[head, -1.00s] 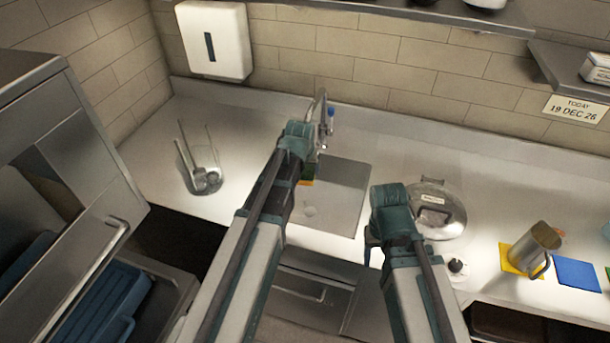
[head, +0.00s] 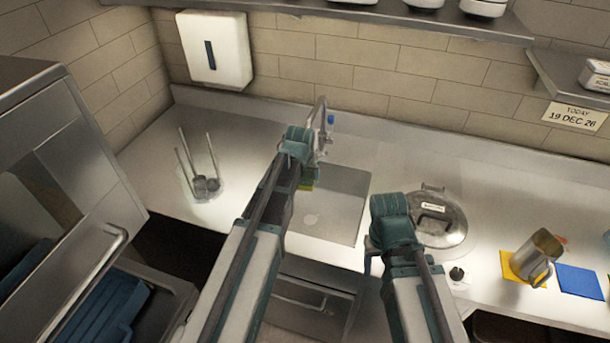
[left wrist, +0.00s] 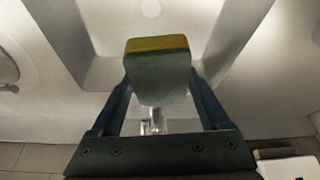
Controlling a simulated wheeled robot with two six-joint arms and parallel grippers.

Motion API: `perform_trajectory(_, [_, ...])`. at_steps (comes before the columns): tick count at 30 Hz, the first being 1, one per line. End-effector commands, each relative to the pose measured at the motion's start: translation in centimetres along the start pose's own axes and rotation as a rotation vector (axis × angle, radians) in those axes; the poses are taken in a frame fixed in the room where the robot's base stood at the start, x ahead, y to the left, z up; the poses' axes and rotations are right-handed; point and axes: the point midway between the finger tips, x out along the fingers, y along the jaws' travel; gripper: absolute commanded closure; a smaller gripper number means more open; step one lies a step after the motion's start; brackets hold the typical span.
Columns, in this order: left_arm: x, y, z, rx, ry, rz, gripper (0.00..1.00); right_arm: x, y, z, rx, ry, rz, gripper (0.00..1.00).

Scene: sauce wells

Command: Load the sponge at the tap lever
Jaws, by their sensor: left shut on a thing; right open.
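The sponge (left wrist: 157,72), green with a yellow layer, is clamped between the two fingers of my left gripper (left wrist: 158,92) in the left wrist view. In the head view only a small yellow-green part of the sponge (head: 306,187) shows below my left gripper (head: 302,174), over the sink's back left part. The tap (head: 319,108) stands just behind that gripper, its lower part partly hidden by my wrist. Its blue-tipped lever (head: 331,119) is on the right side. The sponge looks apart from the lever. My right gripper (head: 372,256) is open, right of the sink, mostly hidden by its wrist.
The sink basin (head: 345,208) lies under my left gripper. A metal jug (head: 537,255) and a blue mat (head: 580,280) are further right.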

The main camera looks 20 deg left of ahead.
Motion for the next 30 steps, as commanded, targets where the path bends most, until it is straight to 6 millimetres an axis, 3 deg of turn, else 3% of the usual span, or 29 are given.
perform_trajectory(30, [-2.8, 1.1, 6.9, 0.000, 0.000, 0.000, 0.65, 0.0, 0.0, 0.0, 0.000, 0.000, 0.000, 0.39])
